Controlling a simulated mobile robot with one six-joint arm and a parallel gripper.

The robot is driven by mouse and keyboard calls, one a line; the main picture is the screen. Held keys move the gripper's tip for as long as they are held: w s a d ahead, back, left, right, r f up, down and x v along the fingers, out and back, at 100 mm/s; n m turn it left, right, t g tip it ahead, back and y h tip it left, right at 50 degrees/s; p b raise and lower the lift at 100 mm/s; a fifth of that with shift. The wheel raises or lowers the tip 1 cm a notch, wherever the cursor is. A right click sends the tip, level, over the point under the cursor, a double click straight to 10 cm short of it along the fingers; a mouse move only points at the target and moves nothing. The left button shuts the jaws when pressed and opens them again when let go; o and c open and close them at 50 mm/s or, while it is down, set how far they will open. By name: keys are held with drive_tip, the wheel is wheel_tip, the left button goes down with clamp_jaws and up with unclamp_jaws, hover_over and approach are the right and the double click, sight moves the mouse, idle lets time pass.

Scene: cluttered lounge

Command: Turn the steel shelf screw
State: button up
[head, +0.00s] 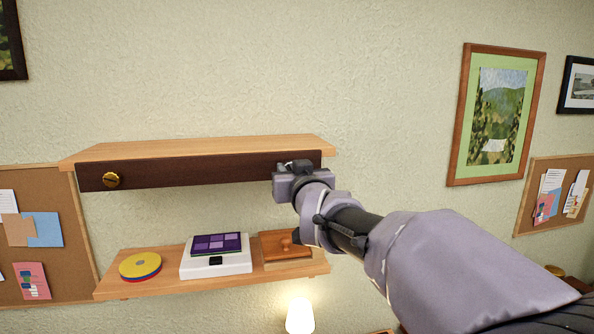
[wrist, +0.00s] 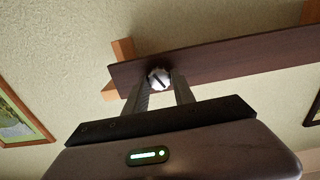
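The steel screw (wrist: 159,78) is a round silvery head with a dark slot, set in the dark brown front board (wrist: 235,58) of the upper shelf. In the wrist view my gripper (wrist: 161,80) has one finger on each side of the screw head, very close to it. I cannot tell whether the fingers touch it. In the head view my gripper (head: 290,170) is at the right end of the dark board (head: 200,171) and hides the screw there.
A brass screw (head: 111,180) is at the board's left end. A lit lamp (head: 300,315) stands below.

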clamp_jaws()
drive_tip(key=shift+b, duration=0.5)
drive_tip(key=m+b, duration=0.6)
drive_tip(key=shift+f, duration=0.15)
drive_tip(key=m+b, duration=0.1)
drive_tip(key=m, duration=0.1)
drive_tip(key=shift+m, duration=0.4)
drive_tip(key=m+b, duration=0.1)
drive_tip(key=m, duration=0.5)
drive_tip(key=shift+d, duration=0.1)
drive_tip(key=m, duration=0.6)
drive_tip(key=shift+m, duration=0.4)
